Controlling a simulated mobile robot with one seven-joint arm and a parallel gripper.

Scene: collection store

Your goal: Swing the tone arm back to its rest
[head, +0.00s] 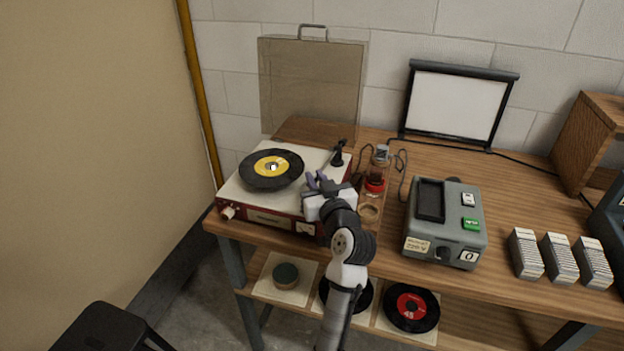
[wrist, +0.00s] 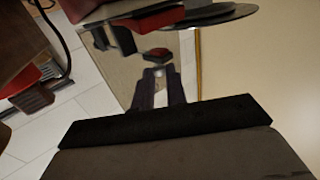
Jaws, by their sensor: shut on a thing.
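The record player (head: 237,196) has a cream top and a red front, and stands at the left of the wooden bench. A black record with a yellow label (head: 273,167) lies on its platter. The dark tone arm pivot (head: 338,155) stands at the back right of the deck. My gripper (head: 316,180) is over the deck's right part, right of the record, shut on the tone arm. Its fingers also show in the wrist view (wrist: 159,88), close to a small red and black piece (wrist: 157,54). My gripper hides most of the tone arm and any rest.
A grey slide viewer (head: 445,228) and several slide stacks (head: 560,258) are further right. A clear cover (head: 311,85) stands behind. Records lie on the lower shelf (head: 462,310).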

